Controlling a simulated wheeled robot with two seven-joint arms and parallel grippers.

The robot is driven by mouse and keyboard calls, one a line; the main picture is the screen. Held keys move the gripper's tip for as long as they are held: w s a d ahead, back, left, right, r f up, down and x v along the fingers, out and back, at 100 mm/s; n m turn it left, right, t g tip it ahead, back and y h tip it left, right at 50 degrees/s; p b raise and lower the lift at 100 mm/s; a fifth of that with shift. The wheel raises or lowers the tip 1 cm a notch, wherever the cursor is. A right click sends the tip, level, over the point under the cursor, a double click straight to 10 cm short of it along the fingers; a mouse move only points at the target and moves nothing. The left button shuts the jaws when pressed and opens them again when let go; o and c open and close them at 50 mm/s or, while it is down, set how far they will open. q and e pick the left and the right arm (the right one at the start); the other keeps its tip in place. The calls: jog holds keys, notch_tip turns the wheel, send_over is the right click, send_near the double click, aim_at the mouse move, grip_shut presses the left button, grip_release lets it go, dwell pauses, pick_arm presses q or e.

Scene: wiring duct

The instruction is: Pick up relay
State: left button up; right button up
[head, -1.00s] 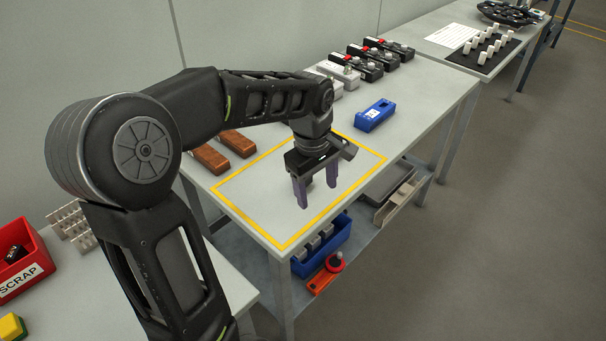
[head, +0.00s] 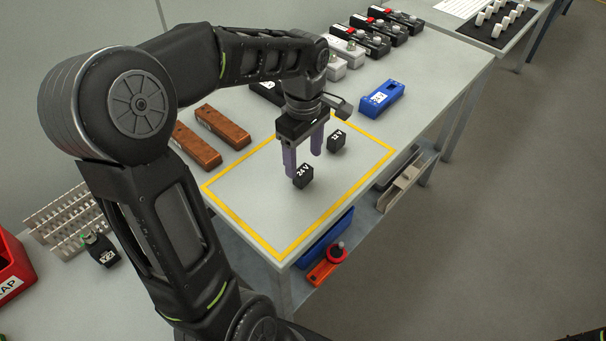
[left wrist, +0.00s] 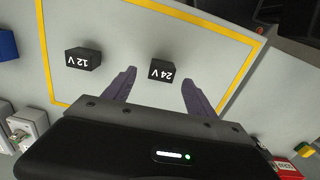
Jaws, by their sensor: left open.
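Two small black relays stand in the yellow-outlined area of the table. The relay marked 24 V (head: 303,176) is nearer, and the one marked 12 V (head: 336,141) is farther back to the right. Both also show in the left wrist view, 24 V (left wrist: 162,68) and 12 V (left wrist: 83,58). My left gripper (head: 304,164) points down, open and empty, close by the 24 V relay. In the left wrist view the 24 V relay appears in the gap between the purple fingertips (left wrist: 158,79). Contact cannot be told. My right gripper is out of view.
Two brown blocks (head: 221,127) lie left of the yellow outline (head: 279,253). A blue device (head: 381,99) is to the right, and several black and grey units line the back. A green-topped black part (head: 100,250) sits on the near-left table. The marked area is otherwise clear.

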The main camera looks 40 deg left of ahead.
aim_at(303, 170)
pick_arm(q)
jog(key=shift+f, duration=0.35)
jog(key=shift+f, duration=0.1)
notch_tip(303, 170, down, 5)
jog(key=shift+s, duration=0.15)
jog(key=shift+c, duration=0.5)
grip_shut()
dwell(0.7)
